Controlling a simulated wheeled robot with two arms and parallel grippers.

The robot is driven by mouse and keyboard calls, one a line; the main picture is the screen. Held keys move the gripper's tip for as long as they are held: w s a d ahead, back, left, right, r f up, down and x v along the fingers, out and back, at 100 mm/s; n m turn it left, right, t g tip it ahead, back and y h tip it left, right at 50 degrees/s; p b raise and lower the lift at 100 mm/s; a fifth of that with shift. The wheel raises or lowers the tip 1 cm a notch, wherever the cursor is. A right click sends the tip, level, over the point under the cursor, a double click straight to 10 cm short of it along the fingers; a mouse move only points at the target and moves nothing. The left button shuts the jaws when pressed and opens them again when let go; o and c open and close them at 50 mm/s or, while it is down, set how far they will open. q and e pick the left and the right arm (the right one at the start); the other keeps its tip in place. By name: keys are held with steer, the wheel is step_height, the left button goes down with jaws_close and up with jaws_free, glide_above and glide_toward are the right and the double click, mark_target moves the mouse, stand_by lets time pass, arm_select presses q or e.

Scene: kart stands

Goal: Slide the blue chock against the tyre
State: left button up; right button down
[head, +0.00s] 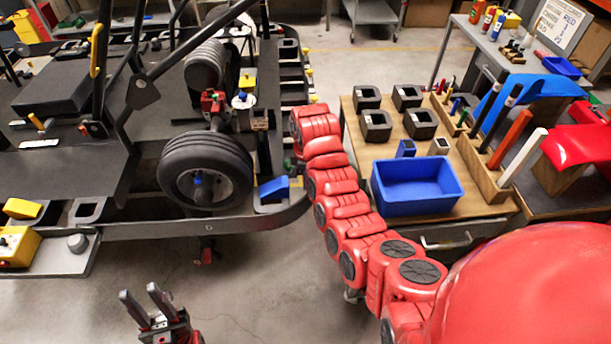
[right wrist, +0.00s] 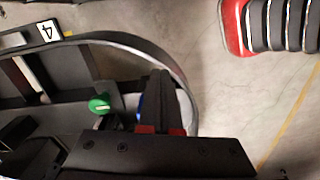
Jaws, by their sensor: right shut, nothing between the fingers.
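The blue chock (head: 273,188) sits on the corner of the kart stand's deck, to the right of the black tyre (head: 190,150), with a gap between them in the head view. In the right wrist view a sliver of blue (right wrist: 140,107), probably the chock, shows beside my right gripper (right wrist: 160,78). The dark fingers of that gripper are together and empty, and they hide most of what lies behind them. I cannot tell whether they touch the chock. In the head view my right arm hides this gripper. My left gripper (head: 146,296) is open and empty, low over the floor.
A green knob (right wrist: 98,104) is near my right fingers. The stand's curved rim (head: 285,215) runs beside the chock. A wooden table (head: 380,155) with a blue bin (head: 416,207) and black blocks is to the right of my arm. Floor in front is clear.

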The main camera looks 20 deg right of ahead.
mark_target(274, 187)
steer(key=w+a+f+p, duration=0.2)
steer(key=a+f+p, duration=0.1)
steer(key=shift+a, duration=0.2)
steer(key=shift+s, duration=0.1)
stand_by(0.5)
